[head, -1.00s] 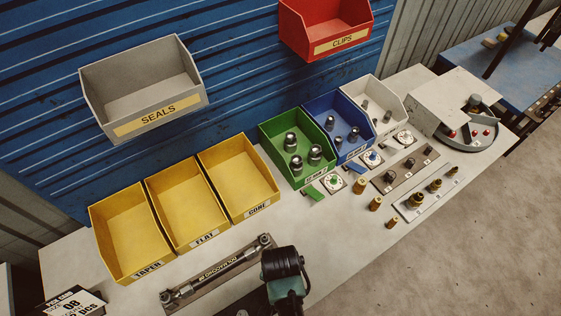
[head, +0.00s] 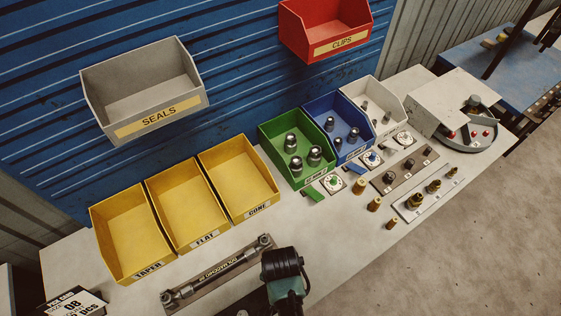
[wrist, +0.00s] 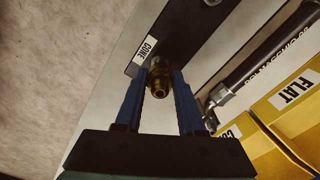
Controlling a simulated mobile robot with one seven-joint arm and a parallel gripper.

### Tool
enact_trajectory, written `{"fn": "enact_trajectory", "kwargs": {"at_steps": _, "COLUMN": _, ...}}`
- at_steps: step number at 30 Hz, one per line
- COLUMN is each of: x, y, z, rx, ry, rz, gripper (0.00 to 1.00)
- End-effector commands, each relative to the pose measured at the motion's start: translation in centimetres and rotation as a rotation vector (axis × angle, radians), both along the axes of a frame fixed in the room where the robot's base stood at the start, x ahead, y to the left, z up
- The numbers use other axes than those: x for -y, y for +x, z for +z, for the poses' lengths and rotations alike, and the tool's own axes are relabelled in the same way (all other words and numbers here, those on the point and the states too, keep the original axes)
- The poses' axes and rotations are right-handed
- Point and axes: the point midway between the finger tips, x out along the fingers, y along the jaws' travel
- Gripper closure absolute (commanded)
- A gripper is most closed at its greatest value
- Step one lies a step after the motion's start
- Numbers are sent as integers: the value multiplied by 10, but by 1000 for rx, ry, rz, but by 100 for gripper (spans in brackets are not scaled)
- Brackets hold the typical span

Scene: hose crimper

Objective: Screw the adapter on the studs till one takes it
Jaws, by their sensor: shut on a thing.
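My gripper (wrist: 159,95) has two blue fingers shut on a small brass adapter (wrist: 158,86) in the wrist view. The adapter's open round end faces the camera. Beyond it is a dark plate (wrist: 177,32) labelled CONE, which carries the studs as far as I can tell. The adapter covers any stud at that spot, so I cannot tell whether it is on the thread. Another round fitting (wrist: 212,2) shows at the plate's top edge.
Yellow bins labelled TAPER (head: 113,268), FLAT (head: 170,238) and CONE (head: 225,208) stand behind. A hose assembly (head: 220,272) lies on a board in front of them. Small brass fittings (head: 359,186) and a fitting strip (head: 411,212) are to the right.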

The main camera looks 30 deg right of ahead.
Motion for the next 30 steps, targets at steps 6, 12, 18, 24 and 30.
{"fn": "enact_trajectory", "kwargs": {"at_steps": 6, "x": 0, "y": 0, "z": 1, "rx": 0, "ry": 0, "rz": 0, "gripper": 100}}
{"fn": "enact_trajectory", "kwargs": {"at_steps": 12, "x": 0, "y": 0, "z": 1, "rx": 1, "ry": 0, "rz": 0, "gripper": 100}}
{"fn": "enact_trajectory", "kwargs": {"at_steps": 18, "x": 0, "y": 0, "z": 0, "rx": 1, "ry": 0, "rz": 0, "gripper": 100}}
{"fn": "enact_trajectory", "kwargs": {"at_steps": 24, "x": 0, "y": 0, "z": -1, "rx": 1, "ry": -1, "rz": 0, "gripper": 100}}
{"fn": "enact_trajectory", "kwargs": {"at_steps": 30, "x": 0, "y": 0, "z": -6, "rx": 0, "ry": 0, "rz": 0, "gripper": 100}}
